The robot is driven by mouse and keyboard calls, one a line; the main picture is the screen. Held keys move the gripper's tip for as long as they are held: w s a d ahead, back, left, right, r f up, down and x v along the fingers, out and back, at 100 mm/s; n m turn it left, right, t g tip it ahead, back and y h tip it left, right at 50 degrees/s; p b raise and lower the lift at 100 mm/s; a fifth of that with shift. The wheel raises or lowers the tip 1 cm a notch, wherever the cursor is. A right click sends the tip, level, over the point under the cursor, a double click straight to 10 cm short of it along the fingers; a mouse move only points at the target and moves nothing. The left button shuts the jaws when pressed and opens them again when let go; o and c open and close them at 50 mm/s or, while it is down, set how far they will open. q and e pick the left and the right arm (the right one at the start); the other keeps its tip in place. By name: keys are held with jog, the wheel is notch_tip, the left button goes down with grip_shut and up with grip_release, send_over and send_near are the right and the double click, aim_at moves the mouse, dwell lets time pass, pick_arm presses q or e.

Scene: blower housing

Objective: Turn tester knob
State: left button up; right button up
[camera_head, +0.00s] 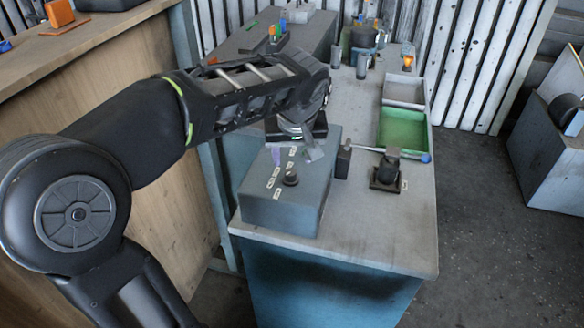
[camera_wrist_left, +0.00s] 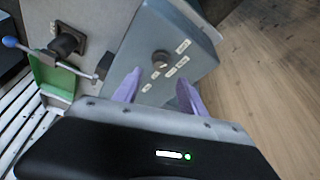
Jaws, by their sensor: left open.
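The tester is a blue-grey box (camera_head: 284,213) at the near left of the grey bench, with several white labels on its sloped top. Its dark round knob (camera_head: 290,178) stands up from that top. In the left wrist view the knob (camera_wrist_left: 161,58) lies just past the fingertips, roughly between their lines. My left gripper (camera_head: 294,156) is over the far part of the box, fingers apart and empty. Its purple fingers (camera_wrist_left: 157,84) also show in the left wrist view. No contact with the knob is visible. My right gripper is in no view.
Right of the box are a clamp with a long bar and blue-tipped handle (camera_head: 426,157), and a black fixture (camera_head: 386,173). A green tray (camera_head: 403,131) lies behind them. The bench's front right is clear. A wooden counter (camera_head: 100,75) stands on the left.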

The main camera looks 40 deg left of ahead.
aim_at(291, 173)
pick_arm(q)
jog(key=p+x, duration=0.1)
jog(key=x, duration=0.6)
jog(key=shift+f, duration=0.15)
grip_shut()
dwell(0.3)
